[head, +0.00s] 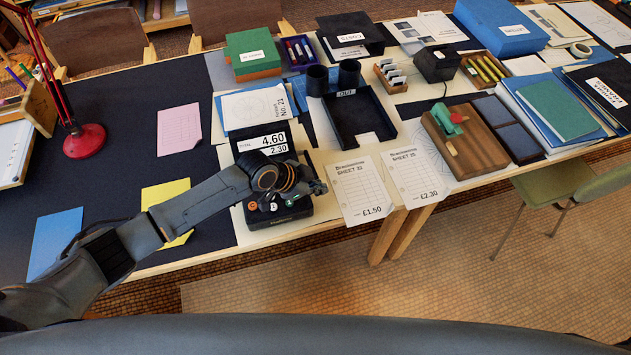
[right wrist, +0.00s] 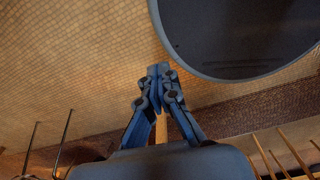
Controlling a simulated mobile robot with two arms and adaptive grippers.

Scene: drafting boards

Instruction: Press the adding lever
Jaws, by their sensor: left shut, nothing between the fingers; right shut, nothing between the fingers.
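The adding machine (head: 300,210) is a black device on the table. Its display (head: 263,144) reads 4.60 with 2.30 below, and a few coloured round keys show along its front. My left gripper (head: 318,187) is shut and empty, over the right part of the machine. It and my left wrist hide the machine's middle, and I cannot make out the adding lever or tell whether I touch it. My right gripper (right wrist: 160,72) is shut and empty in the right wrist view, above the tiled floor and away from the machine.
Two price sheets, marked £1.50 (head: 360,190) and £2.30 (head: 417,175), lie right of the machine. A black tray (head: 375,146) stands behind them. A wooden block with a green and red piece (head: 480,152) is farther right. A red lamp base (head: 84,141) stands left.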

